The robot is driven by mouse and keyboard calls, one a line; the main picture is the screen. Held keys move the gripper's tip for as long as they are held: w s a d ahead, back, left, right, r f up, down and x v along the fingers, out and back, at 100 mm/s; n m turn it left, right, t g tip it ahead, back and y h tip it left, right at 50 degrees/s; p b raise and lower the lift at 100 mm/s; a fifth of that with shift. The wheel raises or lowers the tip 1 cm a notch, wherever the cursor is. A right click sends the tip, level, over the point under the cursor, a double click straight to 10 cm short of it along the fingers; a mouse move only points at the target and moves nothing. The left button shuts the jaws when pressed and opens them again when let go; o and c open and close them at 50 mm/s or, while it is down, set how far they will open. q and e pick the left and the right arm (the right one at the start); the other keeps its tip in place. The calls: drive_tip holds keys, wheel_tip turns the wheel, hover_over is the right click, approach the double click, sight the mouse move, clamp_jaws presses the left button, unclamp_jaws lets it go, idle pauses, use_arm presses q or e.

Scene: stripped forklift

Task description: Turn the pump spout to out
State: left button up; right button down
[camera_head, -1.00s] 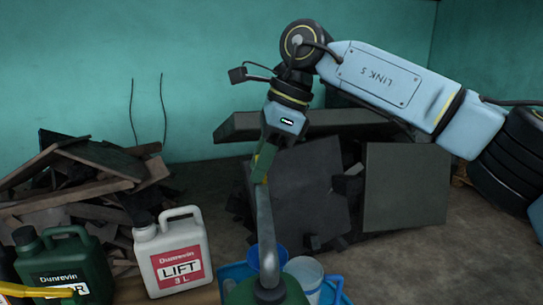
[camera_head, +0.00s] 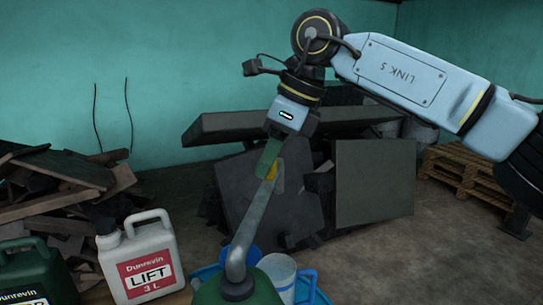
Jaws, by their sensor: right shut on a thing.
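The pump is a green body (camera_head: 262,288) at the bottom middle, with a grey bent spout (camera_head: 250,222) that rises from its dark collar and leans up to the right. My right gripper (camera_head: 269,168) comes down from the upper right and is shut on the upper end of the spout. The lower part of the pump is cut off by the picture's edge. My left gripper is not in view.
A white LIFT jug (camera_head: 142,255) and a dark green jug (camera_head: 32,272) stand at the lower left. A blue tray (camera_head: 308,290) with a clear cup (camera_head: 278,272) and a blue cup (camera_head: 250,255) sits beside the pump. Scrap panels (camera_head: 375,185) and a pallet (camera_head: 462,175) lie behind.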

drive_tip(key=shift+d, duration=0.1)
drive_tip(key=c, duration=1)
unclamp_jaws()
drive_tip(key=v, duration=1.3)
drive_tip(key=shift+r, duration=0.25)
